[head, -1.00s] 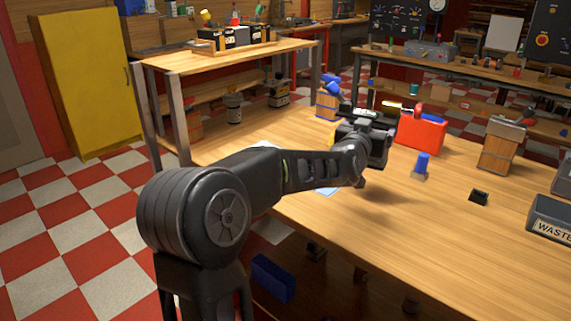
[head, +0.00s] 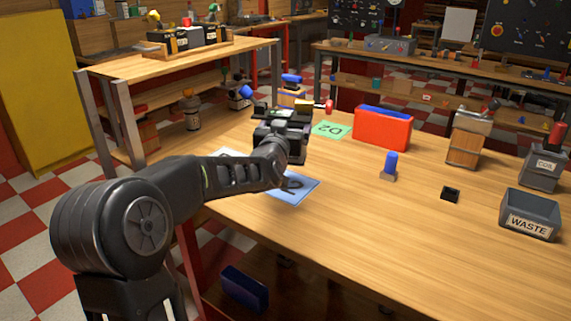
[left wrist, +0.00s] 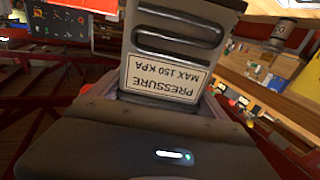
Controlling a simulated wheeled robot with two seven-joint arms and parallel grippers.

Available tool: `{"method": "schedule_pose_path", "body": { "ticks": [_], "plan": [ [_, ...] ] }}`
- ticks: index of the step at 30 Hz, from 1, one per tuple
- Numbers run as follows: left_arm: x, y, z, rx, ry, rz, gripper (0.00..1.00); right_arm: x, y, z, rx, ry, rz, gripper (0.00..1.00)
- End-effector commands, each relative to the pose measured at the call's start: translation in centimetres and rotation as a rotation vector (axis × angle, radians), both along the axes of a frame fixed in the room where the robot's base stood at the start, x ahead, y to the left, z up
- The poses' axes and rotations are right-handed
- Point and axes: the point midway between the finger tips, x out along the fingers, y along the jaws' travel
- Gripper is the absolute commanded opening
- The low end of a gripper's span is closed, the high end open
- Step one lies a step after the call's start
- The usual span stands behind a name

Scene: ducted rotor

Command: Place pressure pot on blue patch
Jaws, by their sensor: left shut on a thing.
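My left gripper (head: 283,132) is shut on the pressure pot, in the air over the back left part of the bench. In the left wrist view the pot (left wrist: 170,72) is a grey body with a white label reading "PRESSURE MAX 150 KPA", upside down in the picture. In the head view the gripper mostly hides it; a brass piece with a red knob (head: 329,106) and a blue knob at the left appear to belong to it. The blue patch (head: 296,189) lies flat on the bench nearer to me, partly covered by my left forearm. My right gripper is not in view.
A green patch (head: 331,130) marked D2 and a red box (head: 382,129) lie right of the gripper. The front middle of the bench is clear.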

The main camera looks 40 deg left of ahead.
Motion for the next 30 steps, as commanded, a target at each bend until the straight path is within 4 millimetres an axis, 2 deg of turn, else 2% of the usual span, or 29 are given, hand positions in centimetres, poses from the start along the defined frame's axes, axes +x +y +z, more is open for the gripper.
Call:
{"method": "schedule_pose_path", "body": {
  "ticks": [1, 3, 15, 24, 30],
  "plan": [
    [0.0, 0.0, -1.1, 0.001, 0.000, 0.001, 0.22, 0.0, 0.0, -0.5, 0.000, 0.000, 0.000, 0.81],
    [0.0, 0.0, -1.9, 0.002, -0.001, 0.001, 0.22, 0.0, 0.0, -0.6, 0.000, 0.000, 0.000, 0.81],
    [0.0, 0.0, -2.6, 0.001, -0.003, 0.001, 0.22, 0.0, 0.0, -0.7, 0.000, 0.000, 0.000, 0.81],
    [0.0, 0.0, -6.8, 0.003, -0.001, 0.001, 0.22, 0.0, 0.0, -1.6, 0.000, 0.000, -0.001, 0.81],
    [0.0, 0.0, -7.3, 0.001, -0.004, 0.001, 0.22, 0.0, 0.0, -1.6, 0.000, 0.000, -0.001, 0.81]
  ]
}}
